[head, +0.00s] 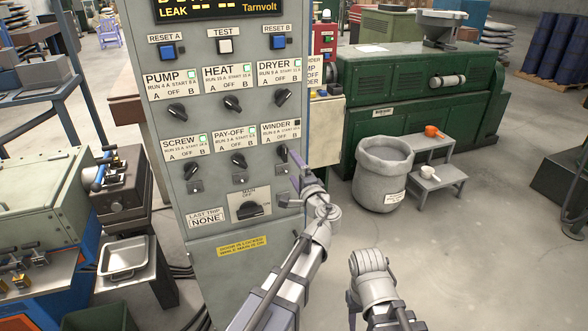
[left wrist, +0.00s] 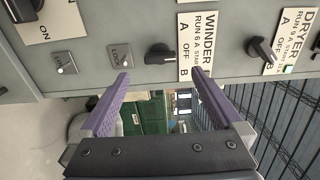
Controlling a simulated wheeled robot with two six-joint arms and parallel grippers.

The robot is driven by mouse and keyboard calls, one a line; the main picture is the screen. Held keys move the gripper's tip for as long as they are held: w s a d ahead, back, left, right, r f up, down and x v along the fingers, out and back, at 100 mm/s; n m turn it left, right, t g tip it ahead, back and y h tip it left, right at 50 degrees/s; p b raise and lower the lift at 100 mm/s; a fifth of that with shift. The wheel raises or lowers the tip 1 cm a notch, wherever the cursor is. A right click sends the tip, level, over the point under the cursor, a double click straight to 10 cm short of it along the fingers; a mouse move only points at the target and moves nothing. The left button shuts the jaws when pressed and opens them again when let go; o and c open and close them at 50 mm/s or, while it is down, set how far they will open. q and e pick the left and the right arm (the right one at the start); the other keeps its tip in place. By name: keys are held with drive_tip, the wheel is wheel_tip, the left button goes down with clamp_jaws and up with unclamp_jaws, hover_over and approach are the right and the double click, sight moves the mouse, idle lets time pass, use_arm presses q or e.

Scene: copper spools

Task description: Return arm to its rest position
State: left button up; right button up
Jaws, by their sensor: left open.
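My left gripper (head: 291,170) is at the right edge of the grey control cabinet (head: 226,131), beside the WINDER knob (head: 282,152). In the left wrist view, its two purple fingers (left wrist: 160,77) are apart with nothing between them. There the black WINDER knob (left wrist: 160,54) lies just beyond the fingertips; contact cannot be told. My left arm (head: 306,255) reaches up from the bottom of the head view. Part of my right arm (head: 374,285) shows at the bottom, and its gripper is not seen.
The cabinet carries several other knobs, including DRYER (head: 283,97) and MAIN (head: 250,210). A grey bin (head: 382,178) and a small step stool (head: 437,180) stand before a green machine (head: 415,100). The floor at right is mostly clear.

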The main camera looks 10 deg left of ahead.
use_arm(q)
drive_tip(key=s+d+f+n+g+h, duration=0.1)
drive_tip(key=s+f+n+g+h, duration=0.2)
drive_tip(key=s+f+n+g, duration=0.75)
drive_tip(key=s+d+f+m+g+h, duration=0.1)
drive_tip(key=s+d+f+h, duration=0.1)
drive_tip(key=s, duration=0.4)
drive_tip(key=s+d+f+m+g+h, duration=0.1)
drive_tip(key=s+d+f+g+h, duration=0.1)
drive_tip(key=s+d+f, duration=0.3)
drive_tip(key=s+d+f+m+g+h, duration=0.1)
drive_tip(key=s+d+f, duration=0.3)
drive_tip(key=s, duration=0.4)
drive_tip(key=shift+s+d+f+g+h, duration=0.15)
drive_tip(key=shift+s+g+h, duration=0.05)
drive_tip(key=shift+g+h, duration=0.2)
